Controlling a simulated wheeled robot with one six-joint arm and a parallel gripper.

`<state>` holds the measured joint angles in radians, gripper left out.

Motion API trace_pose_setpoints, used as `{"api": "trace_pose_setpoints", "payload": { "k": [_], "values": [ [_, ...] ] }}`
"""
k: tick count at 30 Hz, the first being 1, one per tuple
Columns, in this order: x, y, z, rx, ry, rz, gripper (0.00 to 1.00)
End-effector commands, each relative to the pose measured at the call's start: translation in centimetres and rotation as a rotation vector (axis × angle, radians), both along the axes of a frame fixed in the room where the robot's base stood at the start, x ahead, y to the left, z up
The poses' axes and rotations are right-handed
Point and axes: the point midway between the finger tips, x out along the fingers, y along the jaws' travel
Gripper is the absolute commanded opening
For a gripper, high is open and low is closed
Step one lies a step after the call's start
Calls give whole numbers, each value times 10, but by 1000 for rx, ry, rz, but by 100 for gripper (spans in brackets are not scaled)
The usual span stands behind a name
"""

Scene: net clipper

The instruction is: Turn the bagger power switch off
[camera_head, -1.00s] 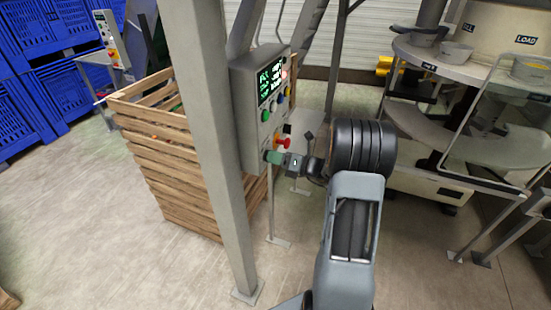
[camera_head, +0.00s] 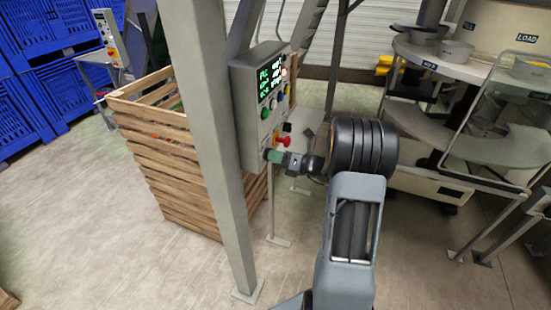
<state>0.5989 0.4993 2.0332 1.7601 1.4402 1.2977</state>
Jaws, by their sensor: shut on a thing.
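A grey control box (camera_head: 249,140) is mounted beside a slanted metal post, with a lit green-text display (camera_head: 270,82) at its top. Its face carries several coloured buttons, among them a green one (camera_head: 265,113) and a red knob on a yellow base (camera_head: 284,141). My gripper (camera_head: 275,156) is at the lower part of the box face, below the red knob. It is shut on a small dark switch knob (camera_head: 266,153) there, which the fingers mostly hide. I cannot read the switch's position.
The metal post (camera_head: 212,150) stands close left of the box. A slatted wooden crate (camera_head: 165,160) is behind it. A round metal packing table (camera_head: 480,145) with bowls stands at the right. Blue crates (camera_head: 45,40) are stacked far left.

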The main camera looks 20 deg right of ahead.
Motion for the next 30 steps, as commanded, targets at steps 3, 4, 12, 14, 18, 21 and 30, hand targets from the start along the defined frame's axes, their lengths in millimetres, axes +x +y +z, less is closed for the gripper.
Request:
{"api": "trace_pose_setpoints", "payload": {
  "k": [3,4,12,14,18,21,30],
  "values": [
    [0,0,-3,-62,-58,1,0],
    [0,0,-4,-81,-75,1,0],
    [0,0,-4,-269,-248,0,0],
    [0,0,-5,-311,-287,0,0],
    [0,0,-5,-410,-378,0,0],
    [0,0,-5,-481,-442,-1,0],
    [0,0,-6,-690,-636,0,0]
  ]
}}
